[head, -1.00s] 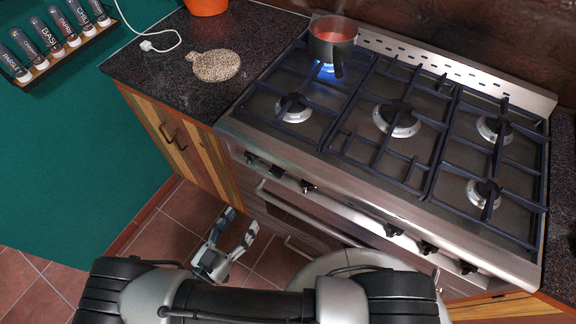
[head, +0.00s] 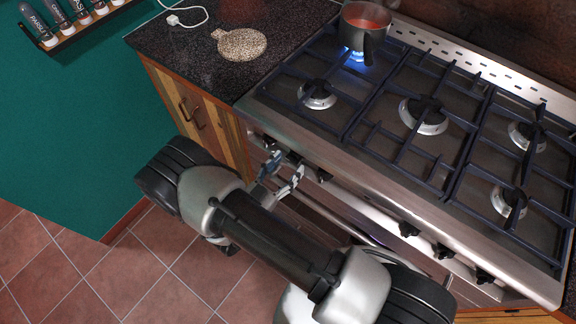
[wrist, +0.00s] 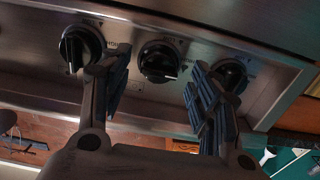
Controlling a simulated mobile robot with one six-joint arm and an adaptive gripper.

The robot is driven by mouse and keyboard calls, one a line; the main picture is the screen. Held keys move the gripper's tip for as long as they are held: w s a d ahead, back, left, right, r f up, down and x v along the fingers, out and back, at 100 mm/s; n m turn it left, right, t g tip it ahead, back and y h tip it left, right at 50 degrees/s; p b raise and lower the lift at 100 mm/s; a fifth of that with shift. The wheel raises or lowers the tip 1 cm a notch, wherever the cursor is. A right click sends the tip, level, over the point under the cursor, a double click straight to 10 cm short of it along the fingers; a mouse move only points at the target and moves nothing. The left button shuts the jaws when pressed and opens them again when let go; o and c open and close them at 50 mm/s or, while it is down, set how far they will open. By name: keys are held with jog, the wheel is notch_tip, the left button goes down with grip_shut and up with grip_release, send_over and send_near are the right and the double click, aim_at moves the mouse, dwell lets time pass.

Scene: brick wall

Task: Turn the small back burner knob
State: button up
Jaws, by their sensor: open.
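The stove (head: 350,150) has a row of black knobs along its steel front panel. In the wrist view three knobs show: a left knob (wrist: 80,48), a middle knob (wrist: 159,62) and a right knob (wrist: 229,75). My gripper (wrist: 156,78) is open, its fingers to either side of the middle knob and apart from it. The right finger partly covers the right knob. In the head view my gripper (head: 286,168) is at the left part of the panel, hiding a knob behind it. Which knob serves the small back burner cannot be told.
A pot (head: 362,32) of red liquid sits on the back left burner over a lit blue flame. A handle bar (head: 340,222) runs below the panel. Wooden cabinets (head: 190,105) stand left. A trivet (head: 241,44) lies on the dark counter.

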jog(key=shift+w+d, duration=0.4)
jog(key=shift+w, duration=0.1)
jog(key=shift+c, duration=0.5)
jog(key=c, duration=1)
